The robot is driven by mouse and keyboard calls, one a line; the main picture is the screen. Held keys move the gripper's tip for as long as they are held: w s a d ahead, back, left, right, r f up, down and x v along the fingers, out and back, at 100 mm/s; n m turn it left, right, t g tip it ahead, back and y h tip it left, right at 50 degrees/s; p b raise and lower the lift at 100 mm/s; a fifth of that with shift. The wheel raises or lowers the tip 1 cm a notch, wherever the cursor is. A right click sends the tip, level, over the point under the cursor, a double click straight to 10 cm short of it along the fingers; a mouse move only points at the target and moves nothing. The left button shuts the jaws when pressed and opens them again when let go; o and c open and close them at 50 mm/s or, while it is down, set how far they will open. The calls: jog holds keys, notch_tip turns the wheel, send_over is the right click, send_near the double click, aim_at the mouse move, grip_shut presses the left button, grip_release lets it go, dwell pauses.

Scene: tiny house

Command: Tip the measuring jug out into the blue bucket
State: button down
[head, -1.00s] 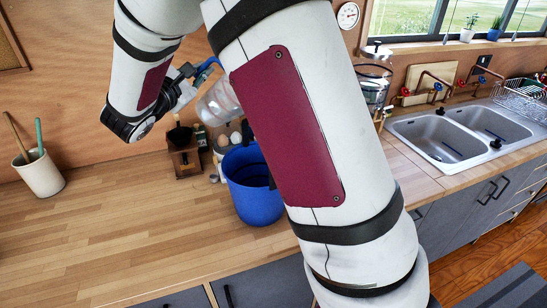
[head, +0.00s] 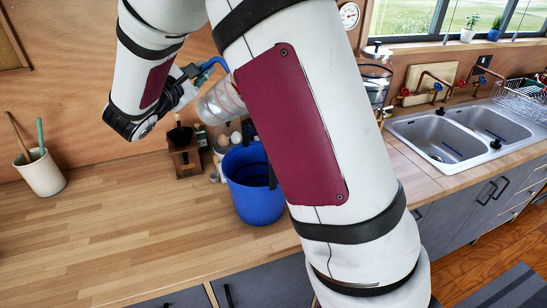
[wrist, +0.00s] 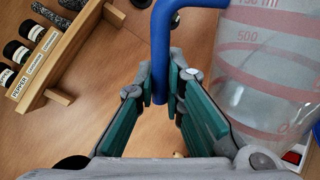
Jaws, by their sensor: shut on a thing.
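The measuring jug is clear with red markings and a blue handle. It shows in the head view (head: 216,104) and fills the right of the wrist view (wrist: 265,75). It hangs tilted above and a little left of the blue bucket (head: 253,190), partly hidden by my arm. My gripper (head: 186,80) is shut on the blue handle, which passes between its green pads in the wrist view (wrist: 161,82). The bucket stands on the wooden counter, its right side partly behind my arm. I cannot tell what the jug or the bucket holds.
A wooden grinder (head: 186,158) and small jars stand left of and behind the bucket. A white crock with utensils (head: 41,172) is at the far left. A spice rack (wrist: 60,45) shows in the wrist view. The counter's left front is clear; a double sink (head: 465,135) is at right.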

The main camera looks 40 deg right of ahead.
aim_at(210, 61)
jog(key=shift+s+d+r+m+p, duration=0.3)
jog(key=shift+r+m, duration=0.1)
jog(key=shift+r, duration=0.2)
jog(key=shift+s+d+r+m+p, duration=0.15)
jog(key=shift+s+r+m+p, duration=0.2)
jog(key=shift+r, duration=0.2)
dwell(1.4)
jog(key=shift+s+d+r+m+p, duration=0.2)
jog(key=shift+s+d+m+p, duration=0.4)
jog(key=shift+m, duration=0.35)
dwell(1.3)
jog(key=shift+s+d+r+m+p, duration=0.4)
jog(key=shift+s+d+p, duration=0.05)
jog(key=shift+s, duration=0.2)
jog(key=shift+s+d+r+m+p, duration=0.35)
jog(key=shift+s+d+m+p, duration=0.05)
jog(key=shift+s, duration=0.25)
dwell(0.3)
jog(key=shift+s+d+r, duration=0.15)
jog(key=shift+s, duration=0.05)
jog(key=shift+s+d+r+m, duration=0.1)
jog(key=shift+s+m, duration=0.1)
jog(key=shift+m, duration=0.1)
